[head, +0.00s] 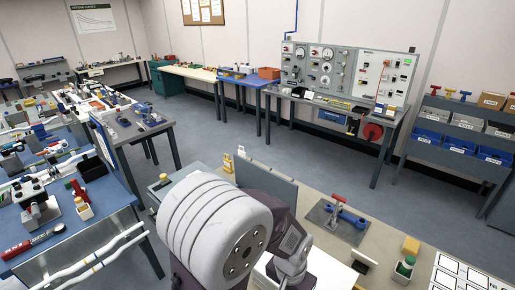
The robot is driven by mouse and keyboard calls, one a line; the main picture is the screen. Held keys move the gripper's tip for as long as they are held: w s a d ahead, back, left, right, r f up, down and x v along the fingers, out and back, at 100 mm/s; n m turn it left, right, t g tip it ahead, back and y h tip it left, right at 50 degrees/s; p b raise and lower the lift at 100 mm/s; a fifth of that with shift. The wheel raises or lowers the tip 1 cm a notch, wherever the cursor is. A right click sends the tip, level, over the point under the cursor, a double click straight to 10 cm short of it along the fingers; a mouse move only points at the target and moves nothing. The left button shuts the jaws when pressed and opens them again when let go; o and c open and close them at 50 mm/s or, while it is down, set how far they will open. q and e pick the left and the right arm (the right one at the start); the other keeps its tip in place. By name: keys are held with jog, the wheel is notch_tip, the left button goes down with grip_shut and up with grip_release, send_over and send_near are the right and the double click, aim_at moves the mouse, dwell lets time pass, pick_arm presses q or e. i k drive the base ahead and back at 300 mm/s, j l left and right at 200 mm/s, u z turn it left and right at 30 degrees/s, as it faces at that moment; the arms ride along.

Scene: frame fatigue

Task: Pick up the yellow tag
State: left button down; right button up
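A small upright yellow piece (227,163) stands at the back edge of the near workbench (325,190), just left of a grey upright panel (267,182). It may be the yellow tag, but it is too small to tell. A smaller yellow piece (163,177) lies further left on the same bench. A yellow block (411,245) stands at the bench's right part. One of my arms fills the lower middle and hides part of the bench. No gripper fingers can be made out, so neither gripper is in view.
A grey plate with a blue and red clamp (345,216) sits right of my arm. A green-topped container (404,267) and printed sheets (462,275) are at lower right. A blue table (110,215) with tools is at left. Open floor (200,130) lies behind the bench.

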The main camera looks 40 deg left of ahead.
aim_at(227, 166)
jog(key=k+j+u, duration=0.2)
jog(key=j, duration=0.15)
jog(key=k+j+u, duration=0.15)
jog(key=j, duration=0.2)
jog(key=k+j+u, duration=0.2)
jog(key=j, duration=0.15)
jog(key=j+u, duration=0.2)
jog(key=j, duration=0.2)
jog(key=k+j+u, duration=0.2)
jog(key=j, duration=0.25)
jog(key=i+l, duration=0.05)
jog(key=i, duration=0.05)
